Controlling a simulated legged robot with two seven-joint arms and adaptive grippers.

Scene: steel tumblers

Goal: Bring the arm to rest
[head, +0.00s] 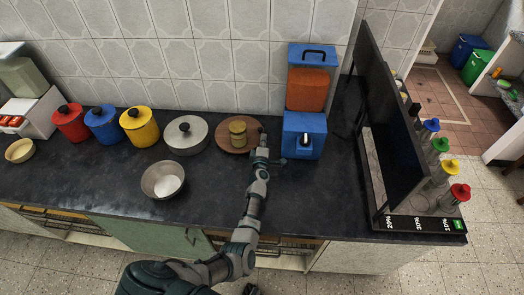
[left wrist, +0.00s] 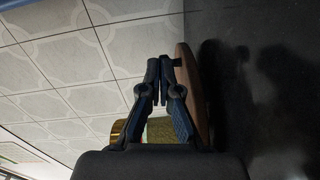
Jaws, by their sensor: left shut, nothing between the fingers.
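My left gripper (head: 262,137) is over the dark counter (head: 330,200), just right of a round wooden board (head: 226,147) that bears a yellow-brown canister (head: 238,135). In the left wrist view its fingers (left wrist: 163,68) are together with nothing between them. The canister (left wrist: 160,130) shows partly behind the fingers there, and the board (left wrist: 187,70) is seen edge-on. I cannot tell whether the gripper touches the board. My left arm reaches over the counter from the front edge. My right gripper is not seen.
A blue dispenser (head: 304,135) stands close right of the gripper. A lidded pot (head: 186,150) and a metal bowl (head: 150,185) are to the left, beyond them yellow (head: 142,132), blue (head: 104,130) and red (head: 72,128) canisters. A dark upright panel (head: 385,120) stands at right.

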